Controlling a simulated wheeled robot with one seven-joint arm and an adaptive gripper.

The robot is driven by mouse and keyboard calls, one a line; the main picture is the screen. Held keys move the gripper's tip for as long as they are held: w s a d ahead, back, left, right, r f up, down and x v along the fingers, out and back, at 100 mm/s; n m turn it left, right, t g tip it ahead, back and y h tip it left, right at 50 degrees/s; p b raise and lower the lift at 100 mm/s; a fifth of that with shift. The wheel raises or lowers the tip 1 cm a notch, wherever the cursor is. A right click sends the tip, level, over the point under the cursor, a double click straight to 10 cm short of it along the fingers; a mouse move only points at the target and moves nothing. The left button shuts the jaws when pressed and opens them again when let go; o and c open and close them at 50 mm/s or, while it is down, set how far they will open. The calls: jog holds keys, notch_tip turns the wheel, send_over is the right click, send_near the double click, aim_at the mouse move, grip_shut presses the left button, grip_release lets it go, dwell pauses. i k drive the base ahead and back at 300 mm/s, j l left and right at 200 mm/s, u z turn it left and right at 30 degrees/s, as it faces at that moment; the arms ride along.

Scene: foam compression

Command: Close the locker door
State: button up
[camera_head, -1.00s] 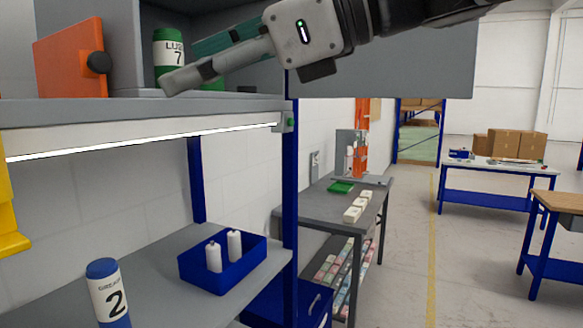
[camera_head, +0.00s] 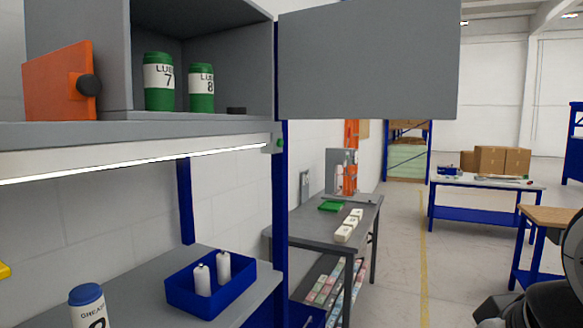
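The locker (camera_head: 204,28) is a grey box on the upper shelf at the upper left, with its front open. Its grey door (camera_head: 369,62) is swung wide open to the right, hinged at the locker's right side. My gripper's fingertips are not in view; only a dark part of my arm shows at the lower right edge, well apart from the door.
An orange panel (camera_head: 58,82) with a black knob stands left of the locker. Below, a blue bin (camera_head: 212,287) with two white bottles and a blue-capped bottle (camera_head: 87,305) stand on the workbench. A blue post (camera_head: 281,220) rises under the door's hinge side.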

aim_at(349, 60)
jog(key=u, duration=1)
jog(key=i+l+u, duration=0.1)
jog(key=l+u, duration=1.25)
jog(key=l, duration=0.2)
jog(key=k+l+u, duration=0.1)
jog(key=l+u, duration=0.35)
jog(key=k+l, duration=0.15)
jog(key=l, duration=0.25)
jog(key=k+l+u, duration=0.1)
jog(key=l, duration=0.3)
jog(key=k+l, duration=0.2)
jog(key=l, duration=0.25)
jog(key=k+l+u, duration=0.1)
jog(key=l, duration=0.3)
jog(key=k+l, duration=0.2)
jog(key=l, duration=0.15)
jog(key=k+l+u, duration=0.1)
jog(key=l, duration=0.3)
jog(key=k, duration=0.05)
